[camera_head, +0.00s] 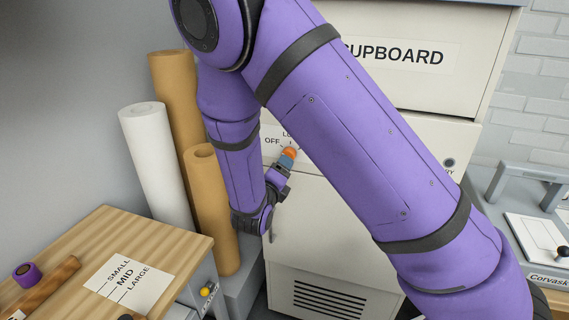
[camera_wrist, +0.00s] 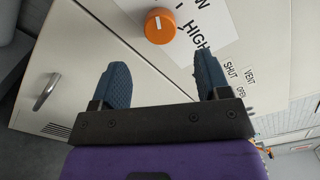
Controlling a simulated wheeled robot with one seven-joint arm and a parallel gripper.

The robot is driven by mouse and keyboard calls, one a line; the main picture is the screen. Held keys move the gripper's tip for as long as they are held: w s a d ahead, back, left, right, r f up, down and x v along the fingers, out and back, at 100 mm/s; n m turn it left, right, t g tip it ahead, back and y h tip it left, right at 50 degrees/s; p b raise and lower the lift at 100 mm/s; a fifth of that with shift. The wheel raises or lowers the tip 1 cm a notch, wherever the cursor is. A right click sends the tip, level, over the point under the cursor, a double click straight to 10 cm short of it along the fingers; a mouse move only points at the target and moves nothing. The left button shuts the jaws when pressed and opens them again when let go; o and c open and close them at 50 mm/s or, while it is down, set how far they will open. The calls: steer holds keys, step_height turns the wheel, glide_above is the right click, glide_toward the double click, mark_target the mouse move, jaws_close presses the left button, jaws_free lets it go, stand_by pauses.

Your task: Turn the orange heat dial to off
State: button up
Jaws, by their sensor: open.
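The orange heat dial (camera_wrist: 160,26) is a round knob on a white label plate on the front of the cupboard. In the wrist view a white mark on its face points toward the plate's lettering, where "HIGH" can be read. In the head view the dial (camera_head: 290,152) shows beside "OFF" and part of another word, partly covered by my gripper (camera_head: 287,163). In the wrist view my gripper (camera_wrist: 163,80) is open, its two blue fingers apart with nothing between them. The dial lies beyond the fingertips, roughly between their lines; contact is not visible.
The pale cupboard (camera_head: 330,255) has a handle (camera_wrist: 47,92) and a "SHUT/OPEN" vent label (camera_wrist: 235,75). Paper rolls (camera_head: 155,165) stand left of my arm. A wooden bench (camera_head: 165,235) is at lower left, a grey machine (camera_head: 515,200) at right.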

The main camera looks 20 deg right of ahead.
steer(key=shift+v, duration=1.35)
steer(key=s+d+r+m+g, duration=0.6)
steer(key=d+m, duration=0.2)
steer(key=m, duration=0.3)
steer(key=s+d+r+m+g, duration=0.7)
steer(key=d+m, duration=0.1)
steer(key=m, duration=0.3)
steer(key=s+a+r+m+t+y, duration=0.1)
steer(key=s+r+m+t+y, duration=0.1)
steer(key=s+r+m+y, duration=0.3)
steer(key=s+a+r+m+t+y, duration=0.1)
steer(key=s+r+m+y, duration=0.4)
steer(key=s+m, duration=0.6)
steer(key=a+m, duration=0.1)
steer(key=m, duration=0.2)
steer(key=shift+a+r+t+y, duration=0.15)
steer(key=shift+t+y, duration=0.15)
steer(key=shift+t, duration=0.1)
